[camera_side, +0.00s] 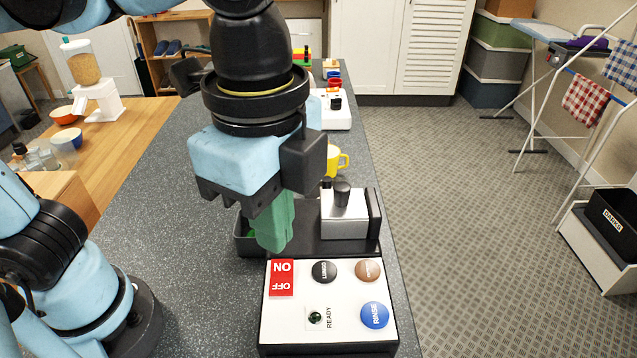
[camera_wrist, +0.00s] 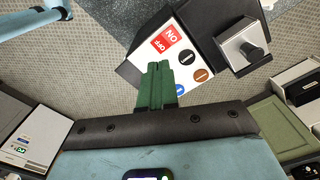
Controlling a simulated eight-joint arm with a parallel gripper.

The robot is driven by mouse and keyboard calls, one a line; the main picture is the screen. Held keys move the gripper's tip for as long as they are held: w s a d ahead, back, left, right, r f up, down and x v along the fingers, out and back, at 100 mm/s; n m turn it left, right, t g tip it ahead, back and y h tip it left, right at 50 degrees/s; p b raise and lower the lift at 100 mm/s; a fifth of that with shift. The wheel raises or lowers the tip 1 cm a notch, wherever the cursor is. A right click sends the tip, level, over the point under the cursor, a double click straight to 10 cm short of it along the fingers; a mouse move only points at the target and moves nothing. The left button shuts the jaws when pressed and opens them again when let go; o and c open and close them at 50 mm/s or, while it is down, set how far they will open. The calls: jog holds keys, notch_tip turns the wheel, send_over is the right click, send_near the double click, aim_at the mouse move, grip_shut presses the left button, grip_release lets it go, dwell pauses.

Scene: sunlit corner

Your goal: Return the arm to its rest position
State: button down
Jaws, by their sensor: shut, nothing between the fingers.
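My gripper (camera_side: 273,232) has green fingers that point down above the grey counter in the side view. The fingers are together with nothing between them. They hang just behind the white control panel (camera_side: 340,337) and left of a silver box with a black knob (camera_side: 345,214), in front of part of a dark tray. The wrist view shows the shut green fingers (camera_wrist: 157,88) beside the panel (camera_wrist: 152,70), which carries a red ON/OFF switch and black, brown and blue round buttons. I cannot tell how high the fingertips are above the counter.
A yellow mug (camera_side: 336,160) stands behind the silver box, partly hidden by my gripper. A white dispenser (camera_side: 98,98) and bowls stand on the wooden surface at left. The grey counter (camera_side: 185,200) is bare left of my gripper. A drying rack stands on the right.

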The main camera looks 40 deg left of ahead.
jog(key=w+a+f+n+t, duration=0.1)
jog(key=w+a+n, duration=0.1)
jog(key=a, duration=0.1)
jog(key=w+a+f+n+t+h, duration=0.1)
jog(key=w+a+f+n, duration=0.1)
jog(key=w+a, duration=0.1)
jog(key=w+a+f+n+t, duration=0.1)
jog(key=w+a+f+n, duration=0.1)
jog(key=w+a+n, duration=0.1)
jog(key=shift+h, duration=0.3)
jog(key=w+a+f+n+t+y, duration=0.1)
jog(key=a+f+n+t, duration=0.3)
jog(key=a+n, duration=0.4)
jog(key=w+a+f, duration=0.1)
jog(key=a, duration=0.3)
jog(key=shift+w+a+y, duration=0.15)
jog(key=shift+w+y, duration=0.15)
jog(key=shift+w, duration=0.1)
